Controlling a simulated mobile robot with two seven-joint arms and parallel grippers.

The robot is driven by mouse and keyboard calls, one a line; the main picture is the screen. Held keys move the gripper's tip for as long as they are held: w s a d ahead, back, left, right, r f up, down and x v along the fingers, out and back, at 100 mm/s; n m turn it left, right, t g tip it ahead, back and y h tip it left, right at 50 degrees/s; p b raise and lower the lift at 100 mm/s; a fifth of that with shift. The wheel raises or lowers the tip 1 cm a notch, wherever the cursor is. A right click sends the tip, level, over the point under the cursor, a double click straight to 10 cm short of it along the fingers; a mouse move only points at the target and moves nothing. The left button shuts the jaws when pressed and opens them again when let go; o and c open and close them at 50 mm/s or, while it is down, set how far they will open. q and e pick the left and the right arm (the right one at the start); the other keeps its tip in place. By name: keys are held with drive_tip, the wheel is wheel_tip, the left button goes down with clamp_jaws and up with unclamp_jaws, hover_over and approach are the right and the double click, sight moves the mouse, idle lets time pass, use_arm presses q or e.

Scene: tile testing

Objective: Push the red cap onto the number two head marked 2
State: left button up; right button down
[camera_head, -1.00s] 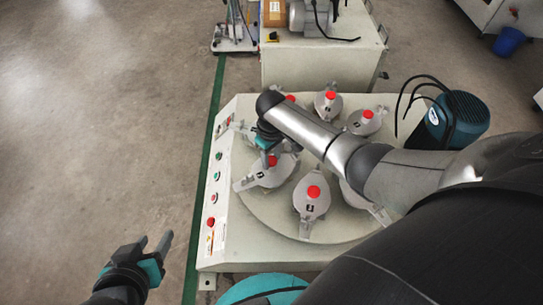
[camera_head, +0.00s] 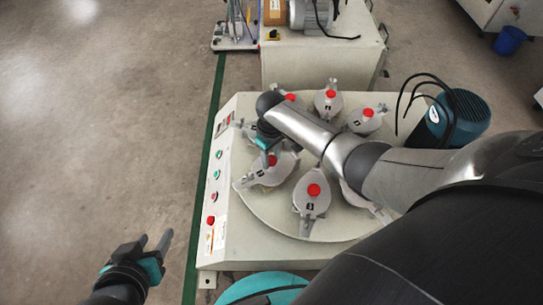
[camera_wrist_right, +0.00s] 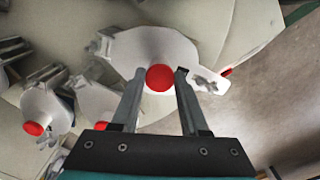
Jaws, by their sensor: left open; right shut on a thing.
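My right gripper (camera_wrist_right: 158,85) reaches down over a grey head (camera_wrist_right: 187,48) at the left of the round table. Its fingers are on either side of a red cap (camera_wrist_right: 159,78) and shut on it. The cap is over the head; whether it is fully seated I cannot tell. In the head view the same cap (camera_head: 272,160) shows just below my right gripper (camera_head: 267,148). The dark mark on this head (camera_head: 270,172) is too small to read. My left gripper (camera_head: 156,245) is open and empty, over the floor left of the machine.
Several other grey heads with red caps ring the round table (camera_head: 345,228), one at the front (camera_head: 312,200). A button panel (camera_head: 212,200) runs along the machine's left edge. A motor (camera_head: 458,118) stands at the right. The floor at left is clear.

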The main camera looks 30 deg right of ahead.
drive_tip(key=shift+f, duration=0.3)
idle(0.4)
unclamp_jaws()
idle(0.6)
